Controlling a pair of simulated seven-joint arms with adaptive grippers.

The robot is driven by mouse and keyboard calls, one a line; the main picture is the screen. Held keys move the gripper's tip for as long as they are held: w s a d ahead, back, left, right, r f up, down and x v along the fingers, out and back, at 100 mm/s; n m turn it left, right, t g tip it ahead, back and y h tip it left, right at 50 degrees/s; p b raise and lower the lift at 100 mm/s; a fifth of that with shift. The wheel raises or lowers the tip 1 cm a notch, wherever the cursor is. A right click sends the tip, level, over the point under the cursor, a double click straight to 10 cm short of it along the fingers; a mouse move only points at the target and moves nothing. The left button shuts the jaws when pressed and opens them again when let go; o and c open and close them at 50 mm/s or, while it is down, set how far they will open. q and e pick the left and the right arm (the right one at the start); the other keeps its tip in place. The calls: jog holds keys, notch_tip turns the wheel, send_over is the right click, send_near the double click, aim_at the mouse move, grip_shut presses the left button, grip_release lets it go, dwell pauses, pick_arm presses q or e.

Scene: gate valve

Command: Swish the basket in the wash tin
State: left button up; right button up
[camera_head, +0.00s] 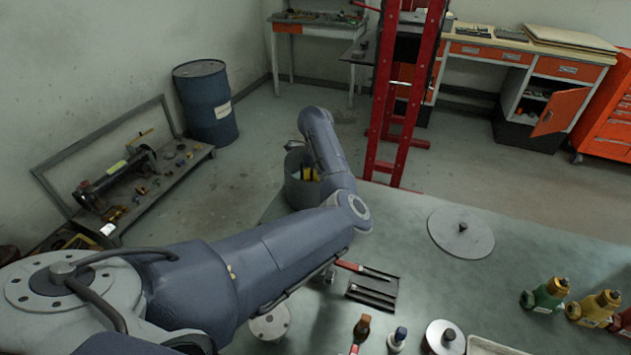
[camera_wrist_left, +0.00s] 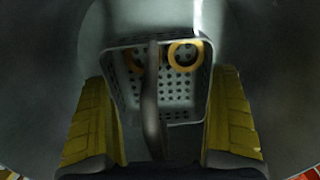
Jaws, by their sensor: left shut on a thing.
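The wash tin (camera_head: 296,192) is a grey round tin at the left edge of the green bench, partly hidden by my left arm. In the left wrist view, the tin's wall (camera_wrist_left: 258,50) surrounds the basket (camera_wrist_left: 186,101), a grey square with a perforated floor. The basket's dark handle (camera_wrist_left: 151,105) runs between the yellow fingers of the gripper (camera_wrist_left: 160,95), which is shut on it. A yellow ring (camera_wrist_left: 185,53) is inside the basket. My right gripper is not in view.
A round plate with a knob (camera_head: 461,231) lies on the bench (camera_head: 420,275). A dark slotted holder (camera_head: 373,289), a round grey piece (camera_head: 270,323) and small bottles (camera_head: 545,294) stand nearer the front. A red frame (camera_head: 407,95) rises behind the bench.

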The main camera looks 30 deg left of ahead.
pick_arm(q)
jog(key=shift+f, duration=0.15)
jog(key=shift+r, duration=0.7)
jog(key=shift+f, duration=0.7)
dwell(1.8)
jog(key=shift+r, duration=0.85)
dwell(0.3)
jog(key=shift+r, duration=6.6)
